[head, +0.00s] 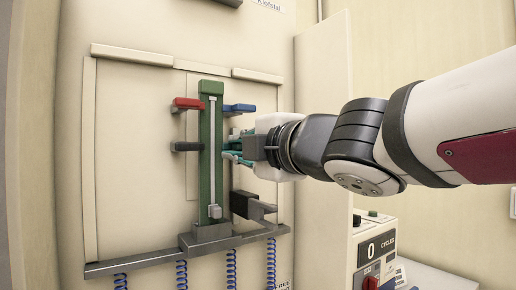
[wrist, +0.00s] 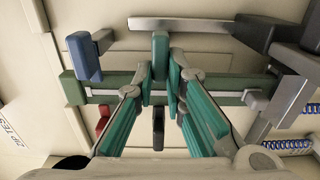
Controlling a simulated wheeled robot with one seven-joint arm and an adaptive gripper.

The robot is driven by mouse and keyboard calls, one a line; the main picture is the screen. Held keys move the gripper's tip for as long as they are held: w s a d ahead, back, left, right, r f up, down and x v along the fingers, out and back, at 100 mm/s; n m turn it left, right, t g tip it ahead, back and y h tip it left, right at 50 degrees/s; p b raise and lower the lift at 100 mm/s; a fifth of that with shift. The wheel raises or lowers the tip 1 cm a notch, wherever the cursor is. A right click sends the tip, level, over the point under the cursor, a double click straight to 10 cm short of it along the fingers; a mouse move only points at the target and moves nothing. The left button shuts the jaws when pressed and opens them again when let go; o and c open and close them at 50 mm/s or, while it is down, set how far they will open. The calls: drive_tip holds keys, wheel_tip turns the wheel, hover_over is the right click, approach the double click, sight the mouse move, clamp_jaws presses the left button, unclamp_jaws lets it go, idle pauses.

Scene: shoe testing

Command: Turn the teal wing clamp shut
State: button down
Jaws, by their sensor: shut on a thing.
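The teal wing clamp (wrist: 160,44) is on the right side of the green upright post (head: 206,140). In the wrist view its wing points up, across from the black clamp. My gripper (wrist: 167,72), with teal-padded fingers, is closed around this wing, one finger on each side. In the head view my gripper (head: 238,147) reaches in from the right and hides most of the clamp. The post lies sideways in the wrist view (wrist: 113,80).
A red clamp (head: 187,103) and a black clamp (head: 187,146) stick out left of the post; a blue clamp (head: 240,108) sits above my gripper. A dark grey bracket (head: 252,206) juts out below it. A cycle counter (head: 376,246) reading 0 stands lower right.

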drive_tip(key=shift+f, duration=0.1)
drive_tip(key=c, duration=1.6)
unclamp_jaws()
drive_tip(key=shift+c, duration=0.2)
drive_tip(key=shift+s, duration=0.1)
drive_tip(key=v, duration=1.2)
